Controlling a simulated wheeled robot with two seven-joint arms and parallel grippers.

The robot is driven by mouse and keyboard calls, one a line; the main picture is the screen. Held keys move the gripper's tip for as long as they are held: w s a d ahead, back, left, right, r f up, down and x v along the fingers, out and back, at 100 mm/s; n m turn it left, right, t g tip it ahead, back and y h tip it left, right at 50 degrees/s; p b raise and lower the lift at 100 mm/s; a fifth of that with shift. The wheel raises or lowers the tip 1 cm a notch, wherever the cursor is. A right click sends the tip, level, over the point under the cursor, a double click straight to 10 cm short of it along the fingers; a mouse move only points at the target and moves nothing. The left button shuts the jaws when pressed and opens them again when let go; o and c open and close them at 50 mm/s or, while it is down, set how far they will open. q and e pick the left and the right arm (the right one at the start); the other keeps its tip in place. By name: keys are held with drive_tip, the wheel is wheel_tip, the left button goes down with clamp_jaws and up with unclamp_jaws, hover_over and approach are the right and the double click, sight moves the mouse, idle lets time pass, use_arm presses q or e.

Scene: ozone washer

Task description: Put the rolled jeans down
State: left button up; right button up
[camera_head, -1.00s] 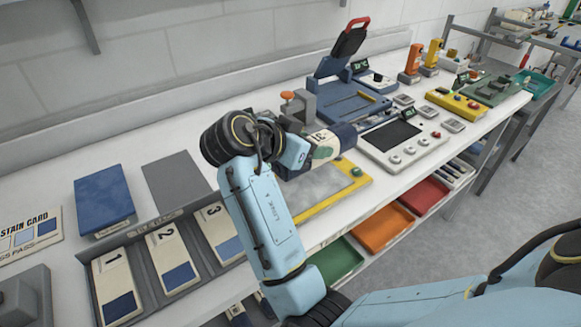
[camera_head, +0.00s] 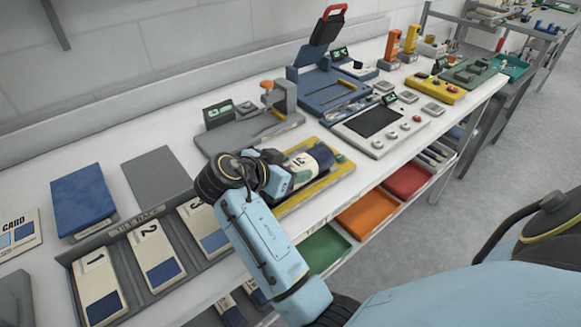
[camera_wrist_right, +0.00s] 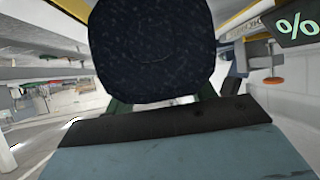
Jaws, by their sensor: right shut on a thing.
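My right gripper (camera_head: 290,168) is shut on the rolled jeans. The rolled jeans (camera_head: 319,154) are a dark navy roll with a cream label band. They are over the grey plate with a yellow edge (camera_head: 325,187). I cannot tell whether the roll touches the plate. In the right wrist view the dark denim end of the rolled jeans (camera_wrist_right: 150,50) fills the upper middle between the fingers. My right wrist hides part of the plate. My left gripper is not in view.
A grey clamp fixture (camera_head: 245,130) with an orange knob stands behind the plate. A white panel with a dark screen (camera_head: 375,125) is to its right. The numbered tile rack (camera_head: 150,250) is at left. Orange (camera_head: 368,214) and green (camera_head: 322,249) trays sit below the front edge.

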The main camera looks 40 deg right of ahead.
drive_tip(key=o, duration=1.2)
drive_tip(key=shift+f, duration=0.1)
drive_tip(key=shift+o, duration=0.2)
drive_tip(key=shift+a+r, duration=0.15)
drive_tip(key=shift+r, duration=0.15)
drive_tip(key=p+v, duration=0.2)
drive_tip(key=v, duration=0.3)
drive_tip(key=shift+a+r, duration=0.2)
drive_tip(key=shift+a, duration=0.05)
drive_tip(key=shift+p+v, duration=0.4)
drive_tip(key=shift+v, duration=0.4)
drive_tip(key=shift+f, duration=0.15)
